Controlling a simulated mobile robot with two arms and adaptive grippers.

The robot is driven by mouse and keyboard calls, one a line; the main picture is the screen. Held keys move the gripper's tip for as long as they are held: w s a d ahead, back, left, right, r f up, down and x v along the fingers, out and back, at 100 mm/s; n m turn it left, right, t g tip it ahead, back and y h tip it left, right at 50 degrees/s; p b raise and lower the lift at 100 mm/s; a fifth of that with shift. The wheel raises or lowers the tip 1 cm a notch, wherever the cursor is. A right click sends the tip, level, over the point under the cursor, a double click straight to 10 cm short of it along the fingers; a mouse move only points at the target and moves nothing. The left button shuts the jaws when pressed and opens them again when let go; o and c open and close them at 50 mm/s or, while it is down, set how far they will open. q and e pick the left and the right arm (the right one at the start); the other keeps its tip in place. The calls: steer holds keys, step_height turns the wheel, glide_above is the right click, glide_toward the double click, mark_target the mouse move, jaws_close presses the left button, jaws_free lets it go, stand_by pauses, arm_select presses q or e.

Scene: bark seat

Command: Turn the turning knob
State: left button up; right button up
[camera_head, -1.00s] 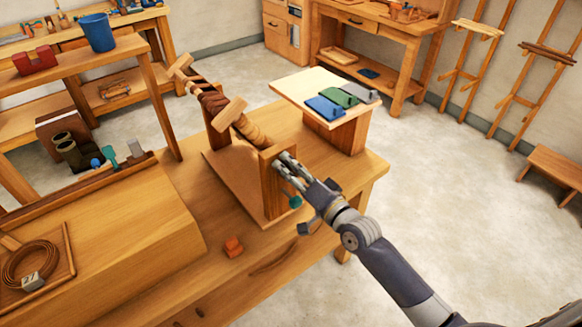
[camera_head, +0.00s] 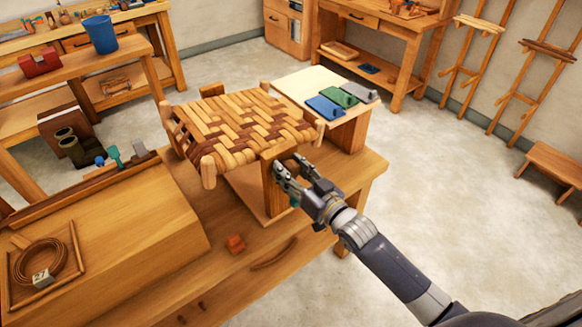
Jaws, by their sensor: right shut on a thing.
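My right gripper (camera_head: 290,177) reaches in from the lower right to the outer face of the wooden stand's near upright (camera_head: 272,190). It is shut at the spot where the turning knob sits; the fingers hide most of the knob, and a bit of green shows at them. The woven bark seat (camera_head: 240,124) rests on the stand with its checkered face turned up, its round posts at the corners. My left gripper is not in view.
Behind the seat is a pale board (camera_head: 309,83) with blue, green and grey pieces. A wooden chest (camera_head: 110,235) with a wire coil (camera_head: 35,262) is at left.

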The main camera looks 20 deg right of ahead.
steer(key=shift+f+n, duration=0.1)
steer(key=shift+n, duration=0.7)
steer(key=o, duration=1.1)
steer(key=shift+c, duration=0.2)
steer(key=v, duration=1.2)
